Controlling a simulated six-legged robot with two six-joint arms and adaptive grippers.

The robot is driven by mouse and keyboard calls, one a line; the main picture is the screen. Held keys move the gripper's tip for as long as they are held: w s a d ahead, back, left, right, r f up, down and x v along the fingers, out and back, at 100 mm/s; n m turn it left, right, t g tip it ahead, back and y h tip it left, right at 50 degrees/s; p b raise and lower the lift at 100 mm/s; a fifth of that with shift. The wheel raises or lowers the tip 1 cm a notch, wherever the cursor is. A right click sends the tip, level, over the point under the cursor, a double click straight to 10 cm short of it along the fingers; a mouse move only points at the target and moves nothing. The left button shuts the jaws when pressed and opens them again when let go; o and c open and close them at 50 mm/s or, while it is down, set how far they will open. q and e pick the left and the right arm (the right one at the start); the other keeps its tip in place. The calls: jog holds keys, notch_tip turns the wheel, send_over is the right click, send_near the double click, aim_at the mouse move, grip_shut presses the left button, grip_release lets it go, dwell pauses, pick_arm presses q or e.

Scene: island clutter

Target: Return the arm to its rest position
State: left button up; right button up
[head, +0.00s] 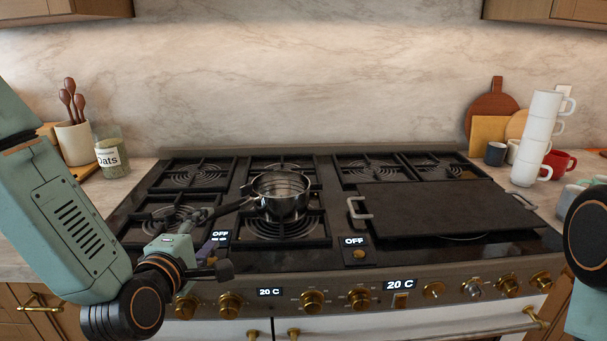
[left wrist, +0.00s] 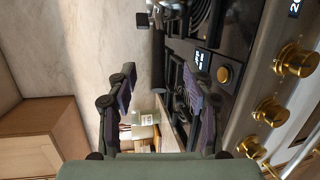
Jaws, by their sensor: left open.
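My left arm comes in from the left in the head view, bent low in front of the stove. Its gripper (head: 222,243) hangs over the stove's front left edge. In the left wrist view the two purple-padded fingers (left wrist: 162,90) are spread apart with nothing between them. A metal saucepan (head: 281,203) sits upright on a middle burner, its dark handle pointing left toward my gripper. The gripper looks apart from the handle. At the right edge a part of my right arm (head: 588,235) shows, but its gripper is out of view.
The stove (head: 335,255) has brass knobs along its front. A dark griddle plate (head: 430,208) covers its right side. An oats jar (head: 111,155) and a utensil crock (head: 75,143) stand at left. Stacked white mugs (head: 537,140) and a red mug (head: 563,164) stand at right.

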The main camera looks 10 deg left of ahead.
pick_arm(q)
jog(key=s+d+f+m+g+h+b, duration=0.1)
jog(key=s+d+f+m+g, duration=0.1)
jog(key=s+f+m+g, duration=0.45)
jog(key=s+d+f+m+g+h+b, duration=0.1)
jog(key=s+d+f+m, duration=0.15)
jog(key=f+m, duration=0.7)
jog(key=s+d+f+m+g+b, duration=0.1)
jog(key=s+f+g, duration=0.3)
jog(key=s+f, duration=0.5)
jog(key=s+f+m+g+y+b, duration=0.1)
jog(key=s+f+g, duration=0.3)
jog(key=s+f, duration=0.6)
jog(key=s+m+b, duration=0.1)
jog(key=s, duration=0.2)
jog(key=shift+s+d+f+m, duration=0.3)
jog(key=shift+s+d, duration=0.05)
jog(key=shift+c, duration=1.4)
jog(key=shift+s+a, duration=0.1)
